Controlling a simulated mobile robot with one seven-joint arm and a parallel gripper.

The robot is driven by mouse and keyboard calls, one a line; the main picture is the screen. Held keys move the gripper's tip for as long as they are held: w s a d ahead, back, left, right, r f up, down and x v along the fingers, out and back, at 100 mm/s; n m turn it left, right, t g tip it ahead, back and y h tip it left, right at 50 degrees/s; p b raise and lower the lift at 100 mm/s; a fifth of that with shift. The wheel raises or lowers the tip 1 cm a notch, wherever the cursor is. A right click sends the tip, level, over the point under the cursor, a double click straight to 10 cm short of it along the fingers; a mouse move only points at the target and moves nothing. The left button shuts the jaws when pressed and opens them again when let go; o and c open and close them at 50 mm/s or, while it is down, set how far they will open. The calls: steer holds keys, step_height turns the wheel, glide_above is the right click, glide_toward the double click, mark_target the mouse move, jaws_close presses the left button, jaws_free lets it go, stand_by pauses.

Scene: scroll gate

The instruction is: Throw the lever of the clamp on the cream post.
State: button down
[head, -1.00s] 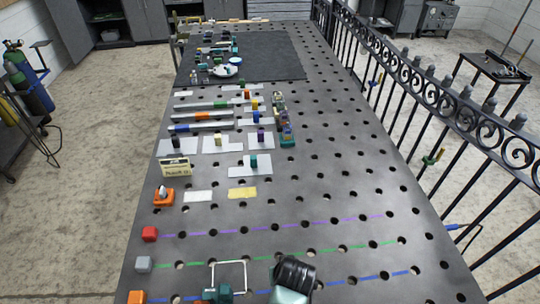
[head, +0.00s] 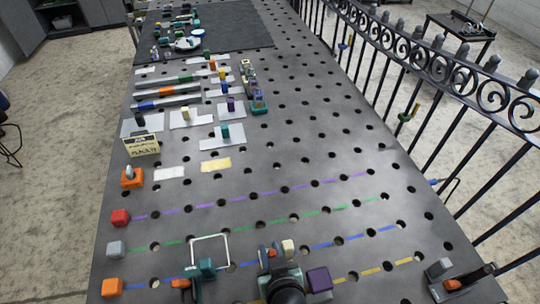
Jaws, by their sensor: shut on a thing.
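The cream post (head: 288,246) stands in the foreground, just beyond my gripper. A small orange part (head: 266,252), apparently of its clamp, shows to the left of the post. My gripper (head: 278,268) is over this clamp, seen from above and behind, with my dark wrist nearest the camera. It is shut on what looks like the clamp's lever. The lever and fingertips are largely hidden by the gripper and wrist, so I cannot tell the lever's angle.
A purple block (head: 319,280) stands close on the right of my gripper. A teal clamp (head: 204,269) with a white wire frame (head: 210,238) stands to the left. A grey-block clamp with a black handle (head: 441,270) is at lower right. Iron railing (head: 455,75) borders the right.

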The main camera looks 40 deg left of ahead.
steer(key=shift+s+f, duration=0.1)
steer(key=c, duration=0.8)
jaws_free()
steer(key=shift+o, duration=0.2)
steer(key=b+v, duration=0.2)
steer(key=v, duration=1.1)
